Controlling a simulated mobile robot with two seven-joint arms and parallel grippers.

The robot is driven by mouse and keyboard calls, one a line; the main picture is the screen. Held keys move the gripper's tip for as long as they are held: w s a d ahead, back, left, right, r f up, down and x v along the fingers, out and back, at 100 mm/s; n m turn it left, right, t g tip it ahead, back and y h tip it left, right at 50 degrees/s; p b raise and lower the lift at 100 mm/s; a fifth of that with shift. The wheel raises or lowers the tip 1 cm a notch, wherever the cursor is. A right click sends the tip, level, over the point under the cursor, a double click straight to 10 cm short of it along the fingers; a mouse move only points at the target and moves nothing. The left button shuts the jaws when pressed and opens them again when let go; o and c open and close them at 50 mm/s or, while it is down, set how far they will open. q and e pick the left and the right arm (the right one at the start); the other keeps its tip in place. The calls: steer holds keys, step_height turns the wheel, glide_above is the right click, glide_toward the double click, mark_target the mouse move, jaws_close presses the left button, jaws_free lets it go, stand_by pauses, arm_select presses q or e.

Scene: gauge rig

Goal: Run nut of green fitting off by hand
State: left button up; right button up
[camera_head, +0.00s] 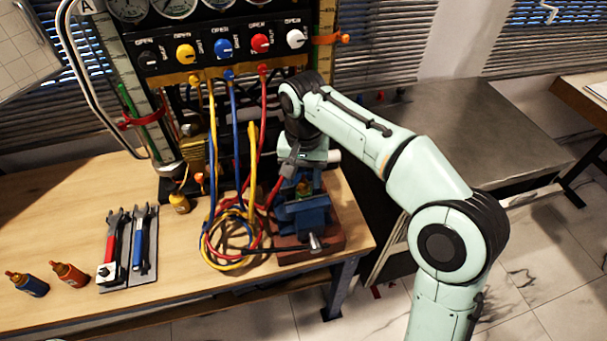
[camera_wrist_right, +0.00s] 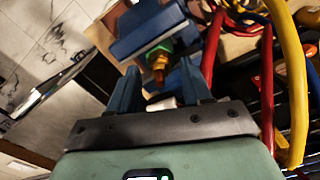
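The green fitting (camera_head: 304,188) stands in the jaws of a blue vise (camera_head: 305,216) at the table's front right. In the right wrist view the fitting (camera_wrist_right: 158,56) shows a green collar and a brass-coloured part. I cannot tell which part is its nut. My right gripper (camera_head: 296,172) is just above the vise, pointing down. In the wrist view its two fingers (camera_wrist_right: 160,80) are apart, with the fitting's brass end near the gap between their tips; contact cannot be made out. My left gripper is not in view.
Yellow, blue and red hoses (camera_head: 232,240) coil beside the vise, close to my right gripper. A valve panel (camera_head: 223,48) stands behind. Wrenches (camera_head: 110,245) and small bottles (camera_head: 68,274) lie at the left. The table's front middle is clear.

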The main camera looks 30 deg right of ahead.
jaws_close()
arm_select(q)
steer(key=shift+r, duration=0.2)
arm_select(e)
steer(key=n+p, duration=0.2)
steer(key=n, duration=0.1)
steer(key=shift+r+n, duration=0.15)
steer(key=shift+n, duration=0.15)
steer(key=n+p, duration=0.2)
steer(key=n, duration=0.2)
steer(key=n+p, duration=0.2)
steer(key=n, duration=0.4)
steer(key=shift+n, duration=0.4)
steer(key=n+p, duration=0.1)
steer(key=n, duration=0.3)
steer(key=shift+p, duration=0.3)
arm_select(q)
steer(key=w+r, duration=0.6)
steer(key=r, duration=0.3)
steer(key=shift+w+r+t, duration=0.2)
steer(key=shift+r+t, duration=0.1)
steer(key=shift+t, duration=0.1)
arm_select(e)
steer(key=shift+n, duration=1.4)
